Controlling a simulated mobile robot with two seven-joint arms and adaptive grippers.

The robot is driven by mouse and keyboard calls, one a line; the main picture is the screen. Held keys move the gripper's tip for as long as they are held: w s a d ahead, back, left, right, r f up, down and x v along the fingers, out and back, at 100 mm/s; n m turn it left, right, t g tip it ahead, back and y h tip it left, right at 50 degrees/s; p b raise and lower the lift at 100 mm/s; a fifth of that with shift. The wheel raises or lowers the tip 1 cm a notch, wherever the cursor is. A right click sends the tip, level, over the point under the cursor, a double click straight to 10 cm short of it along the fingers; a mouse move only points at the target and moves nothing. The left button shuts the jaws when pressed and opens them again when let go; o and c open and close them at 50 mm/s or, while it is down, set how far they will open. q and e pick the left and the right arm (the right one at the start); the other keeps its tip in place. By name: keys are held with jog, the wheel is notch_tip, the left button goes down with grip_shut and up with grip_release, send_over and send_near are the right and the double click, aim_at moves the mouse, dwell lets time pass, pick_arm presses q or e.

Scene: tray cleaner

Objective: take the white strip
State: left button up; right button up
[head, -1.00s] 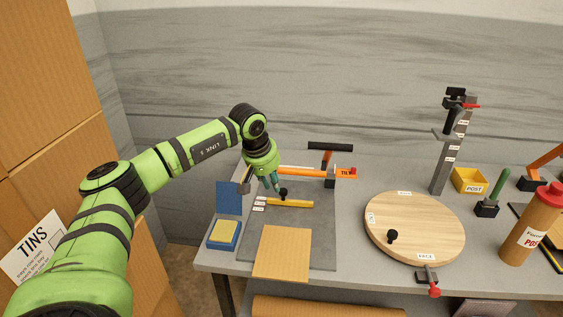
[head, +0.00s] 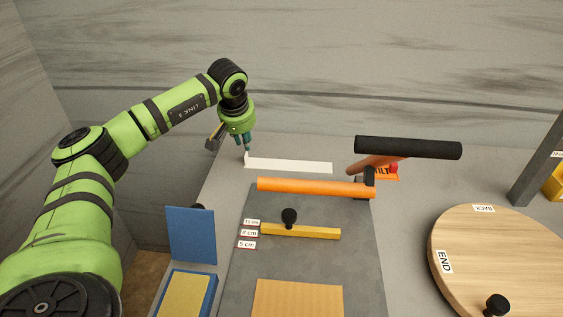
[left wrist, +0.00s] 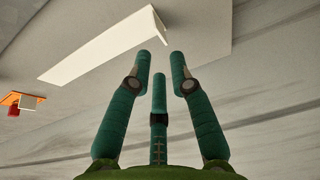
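The white strip (head: 290,166) lies on the grey bench behind the orange bar (head: 315,188), running left to right. My left gripper (head: 247,154) is at its left end. In the left wrist view the strip (left wrist: 105,48) runs from the left to an upturned-looking end just beyond the fingertips. The three teal fingers of my left gripper (left wrist: 160,62) are spread with nothing between them. I cannot tell whether a fingertip touches the strip. My right gripper is not in view.
A black-handled lever (head: 408,148) stands right of the strip, by an orange tilt label (head: 386,173). In front are a yellow bar (head: 318,233) with a black knob, a blue panel (head: 191,235) and a round wooden board (head: 500,245). Bench behind the strip is clear.

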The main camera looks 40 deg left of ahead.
aim_at(248, 159)
pick_arm(q)
jog(key=shift+w+a+f, duration=0.1)
jog(key=shift+f, duration=0.25)
jog(key=shift+f+p, duration=0.45)
jog(key=shift+f, duration=0.15)
jog(key=p+x, duration=0.1)
jog(key=x, duration=0.2)
jog(key=shift+f, duration=0.4)
jog(key=shift+a+f, duration=0.15)
jog(key=shift+f, duration=0.2)
jog(key=shift+w, duration=0.1)
grip_shut()
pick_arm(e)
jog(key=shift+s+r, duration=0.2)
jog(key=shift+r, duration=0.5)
